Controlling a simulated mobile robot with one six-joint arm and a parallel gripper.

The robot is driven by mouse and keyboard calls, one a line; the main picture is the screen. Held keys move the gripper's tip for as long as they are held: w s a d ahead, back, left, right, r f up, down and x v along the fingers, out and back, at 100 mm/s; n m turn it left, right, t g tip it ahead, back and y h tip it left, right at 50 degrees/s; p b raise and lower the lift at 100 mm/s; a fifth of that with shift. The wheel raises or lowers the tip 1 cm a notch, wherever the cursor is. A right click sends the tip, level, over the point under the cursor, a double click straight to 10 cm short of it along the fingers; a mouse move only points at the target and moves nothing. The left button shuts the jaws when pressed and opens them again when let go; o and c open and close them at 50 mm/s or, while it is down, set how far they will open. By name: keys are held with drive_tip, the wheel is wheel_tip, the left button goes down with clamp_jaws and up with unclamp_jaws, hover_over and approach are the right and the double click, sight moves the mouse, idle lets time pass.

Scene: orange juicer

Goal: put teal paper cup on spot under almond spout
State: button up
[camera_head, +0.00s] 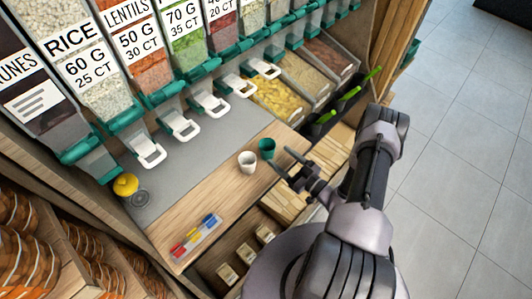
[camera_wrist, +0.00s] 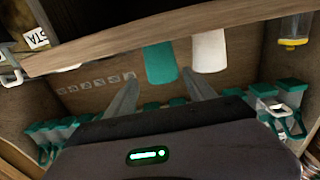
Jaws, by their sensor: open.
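The teal paper cup (camera_head: 267,148) stands upright on the wooden counter strip, beside a white paper cup (camera_head: 247,161). My gripper (camera_head: 281,158) is open and empty, just to the right of and below the teal cup in the head view. In the wrist view the teal cup (camera_wrist: 160,62) appears ahead of and between the open fingertips (camera_wrist: 158,76), apart from them. The white cup (camera_wrist: 208,50) is to its right there. A row of spouts with white levers (camera_head: 210,104) lines the dispensers. No almond label is readable, so I cannot tell which spout is the almond one.
A yellow-topped item (camera_head: 126,186) and a tray of coloured pieces (camera_head: 196,236) lie on the left of the counter. Scoop bins (camera_head: 280,98) with green-handled scoops stand at the right. The grey surface (camera_head: 185,175) under the spouts is mostly clear.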

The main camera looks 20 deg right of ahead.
sight(262, 143)
drive_tip(key=b+x, duration=0.1)
drive_tip(key=x, duration=0.3)
drive_tip(key=shift+w+a, duration=0.15)
drive_tip(key=shift+w, duration=0.05)
drive_tip(key=b+x, duration=0.2)
drive_tip(key=x, duration=0.3)
drive_tip(key=shift+w+a+f, duration=0.15)
drive_tip(key=shift+w+a, duration=0.05)
drive_tip(key=shift+a, duration=0.05)
drive_tip(key=c, duration=1.2)
